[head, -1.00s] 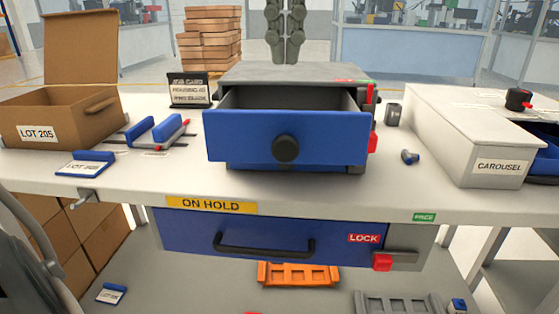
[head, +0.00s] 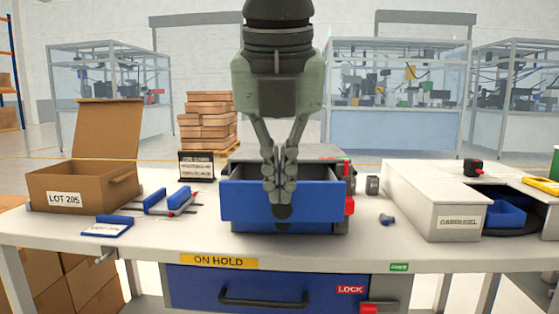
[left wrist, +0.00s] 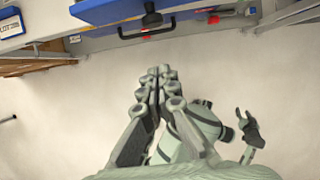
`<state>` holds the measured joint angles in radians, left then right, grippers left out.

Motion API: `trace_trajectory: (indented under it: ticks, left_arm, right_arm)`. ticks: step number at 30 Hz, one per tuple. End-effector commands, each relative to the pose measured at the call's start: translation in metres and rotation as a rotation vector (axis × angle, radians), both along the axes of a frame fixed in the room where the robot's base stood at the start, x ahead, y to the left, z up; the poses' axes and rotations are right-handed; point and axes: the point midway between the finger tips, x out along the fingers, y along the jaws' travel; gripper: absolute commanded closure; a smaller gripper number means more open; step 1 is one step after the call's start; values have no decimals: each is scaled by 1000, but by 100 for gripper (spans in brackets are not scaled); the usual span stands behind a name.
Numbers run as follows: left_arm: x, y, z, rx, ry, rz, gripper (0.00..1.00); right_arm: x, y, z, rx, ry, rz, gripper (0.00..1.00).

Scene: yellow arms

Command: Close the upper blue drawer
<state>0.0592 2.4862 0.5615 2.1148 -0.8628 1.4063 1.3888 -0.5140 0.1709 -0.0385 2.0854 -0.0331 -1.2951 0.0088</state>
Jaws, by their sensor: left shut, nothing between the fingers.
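The upper blue drawer (head: 238,203) stands open at the front of a grey cabinet on the table. Its dark interior shows behind the blue front. Its round black knob (left wrist: 152,19) is visible in the left wrist view and mostly hidden by my fingers in the head view. My left gripper (head: 280,206) is shut and empty, pointing down in front of the drawer front. In the left wrist view its fingers (left wrist: 155,78) appear apart from the knob.
A lower blue drawer (head: 200,285) with a bar handle and LOCK label is under the tabletop. A red piece (head: 349,206) sits at the cabinet's right side. An open carton (head: 95,190) is left; the CAROUSEL housing (head: 425,205) is right.

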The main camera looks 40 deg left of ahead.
Motion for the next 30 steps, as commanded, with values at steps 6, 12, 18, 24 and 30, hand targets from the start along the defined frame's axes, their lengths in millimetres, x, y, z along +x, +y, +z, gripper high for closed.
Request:
trace_trajectory:
  ticks: [6, 12, 18, 24, 30]
  left_arm:
    - [13, 10, -45, 0, 6, -1, 100]
    - [37, 25, -45, -3, 1, 2, 100]
    - [46, 32, -46, -1, 1, 1, 100]
    - [47, 32, -46, 0, 0, 0, 100]
    - [47, 35, -46, -1, -2, 2, 100]
  right_arm:
    - [2, 0, 3, 0, -7, 1, 60]
    - [0, -4, -17, 0, 11, 6, 60]
    - [0, -3, -26, 5, 14, 5, 60]
    - [-1, -3, -27, 6, 15, 4, 60]
    - [-1, -3, -27, 6, 15, 4, 60]
